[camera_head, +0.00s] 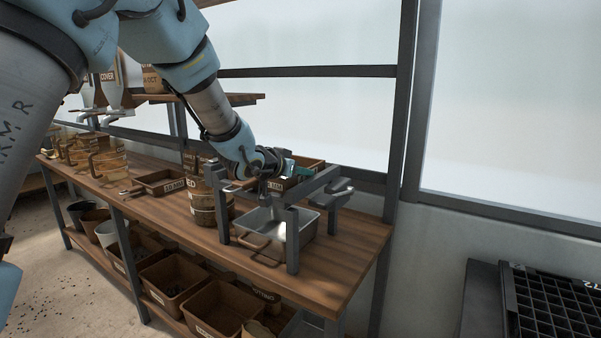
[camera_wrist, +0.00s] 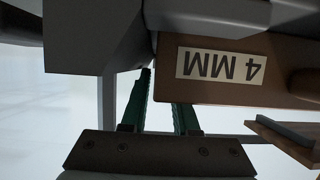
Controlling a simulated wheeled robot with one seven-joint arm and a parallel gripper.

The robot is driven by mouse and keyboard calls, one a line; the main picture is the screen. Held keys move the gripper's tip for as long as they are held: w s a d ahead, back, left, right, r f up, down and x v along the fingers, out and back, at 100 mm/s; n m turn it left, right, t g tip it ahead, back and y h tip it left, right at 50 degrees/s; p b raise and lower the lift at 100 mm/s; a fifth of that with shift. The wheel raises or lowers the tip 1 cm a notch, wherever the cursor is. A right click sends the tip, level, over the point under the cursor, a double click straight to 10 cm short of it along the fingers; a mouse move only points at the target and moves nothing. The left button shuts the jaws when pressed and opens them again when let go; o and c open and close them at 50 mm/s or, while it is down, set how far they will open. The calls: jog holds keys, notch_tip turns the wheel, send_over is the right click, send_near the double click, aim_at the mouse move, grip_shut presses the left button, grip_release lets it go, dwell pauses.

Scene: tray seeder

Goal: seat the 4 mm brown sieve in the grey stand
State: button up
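The brown sieve (camera_head: 312,166) shows in the head view at the top of the stand, partly hidden by my arm. In the wrist view its brown wall (camera_wrist: 285,80) fills the upper right, with an upside-down "4 MM" label. The grey stand (camera_head: 293,240) is on the bench's right end; grey bars, seemingly its frame, lie close beside the sieve in the wrist view. Whether the sieve sits fully down in the frame cannot be told. My gripper (camera_wrist: 162,90) is at the sieve. Its green fingers are apart with light showing between them; the sieve hides one fingertip.
A metal pan (camera_head: 297,225) with a brown handle stands inside the stand. Another brown square sieve (camera_head: 165,182) and a labelled tub (camera_head: 203,205) are on the bench to the left. Brown crates (camera_head: 172,275) fill the lower shelf. A black cell tray (camera_head: 550,305) is at lower right.

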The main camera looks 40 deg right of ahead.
jog(key=b+v, duration=0.1)
jog(key=v, duration=0.9)
jog(key=shift+a+r, duration=0.2)
jog(key=shift+a, duration=0.05)
jog(key=shift+a, duration=0.1)
